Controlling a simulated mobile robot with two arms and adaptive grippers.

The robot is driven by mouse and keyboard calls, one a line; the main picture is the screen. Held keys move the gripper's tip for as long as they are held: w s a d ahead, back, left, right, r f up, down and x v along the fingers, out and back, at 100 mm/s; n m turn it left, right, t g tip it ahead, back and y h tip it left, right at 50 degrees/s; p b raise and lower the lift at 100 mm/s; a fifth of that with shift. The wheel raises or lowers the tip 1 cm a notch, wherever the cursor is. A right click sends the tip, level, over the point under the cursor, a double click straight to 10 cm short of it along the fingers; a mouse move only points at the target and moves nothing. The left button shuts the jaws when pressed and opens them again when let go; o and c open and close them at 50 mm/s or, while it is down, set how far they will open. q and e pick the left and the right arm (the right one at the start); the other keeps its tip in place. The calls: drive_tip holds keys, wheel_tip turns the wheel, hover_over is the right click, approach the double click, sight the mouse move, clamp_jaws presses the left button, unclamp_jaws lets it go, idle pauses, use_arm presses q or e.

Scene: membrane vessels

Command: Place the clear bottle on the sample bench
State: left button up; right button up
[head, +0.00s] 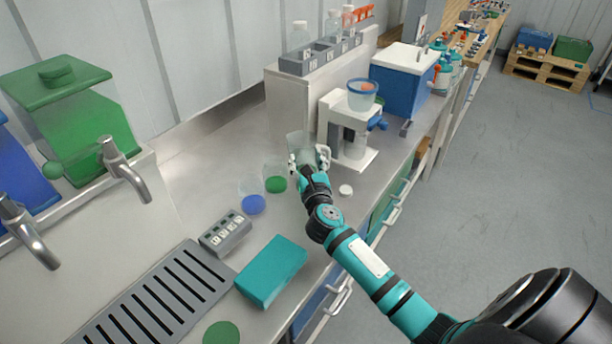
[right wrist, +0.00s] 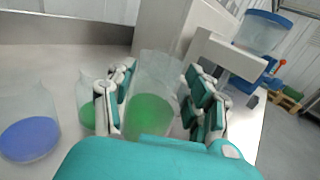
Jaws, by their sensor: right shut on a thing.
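My right gripper (head: 309,161) is over the grey metal bench top (head: 215,170), near the white stand. It is shut on a clear vessel (right wrist: 153,95) with green in its lower part; the vessel's upper part also shows in the head view (head: 297,142). The fingers stand on both sides of it, and it looks nearly upright. Whether its base touches the bench is hidden. Clear bottles (head: 299,38) stand in a grey labelled rack on a raised ledge at the back. Which clear container is the task's bottle, I cannot tell. My left gripper is not in view.
Clear vessels with green (head: 275,184) and blue (head: 253,204) stand close left of my right gripper. A white stand (head: 350,140) with a blue-rimmed cup is just right. A white cap (head: 346,190), teal box (head: 271,271) and grey labelled block (head: 225,233) lie nearer the front.

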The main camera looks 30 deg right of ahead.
drive_tip(key=f, duration=0.1)
drive_tip(key=f+b, duration=0.1)
drive_tip(key=f, duration=0.1)
drive_tip(key=shift+w+d, duration=0.15)
drive_tip(key=shift+w, duration=0.15)
drive_tip(key=shift+f, duration=0.6)
drive_tip(key=o, duration=1)
drive_tip(key=shift+f, duration=0.1)
drive_tip(key=o, duration=0.3)
drive_tip(key=shift+o, duration=0.2)
drive_tip(key=shift+s, duration=0.35)
drive_tip(key=b+v, duration=0.1)
drive_tip(key=v, duration=0.9)
drive_tip(key=shift+s+a, duration=0.25)
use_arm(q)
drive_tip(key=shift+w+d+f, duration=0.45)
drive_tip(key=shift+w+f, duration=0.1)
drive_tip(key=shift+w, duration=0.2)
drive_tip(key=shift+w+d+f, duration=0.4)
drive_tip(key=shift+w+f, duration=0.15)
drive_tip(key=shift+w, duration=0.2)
use_arm(e)
drive_tip(key=shift+s+a, duration=0.15)
drive_tip(key=shift+s, duration=0.25)
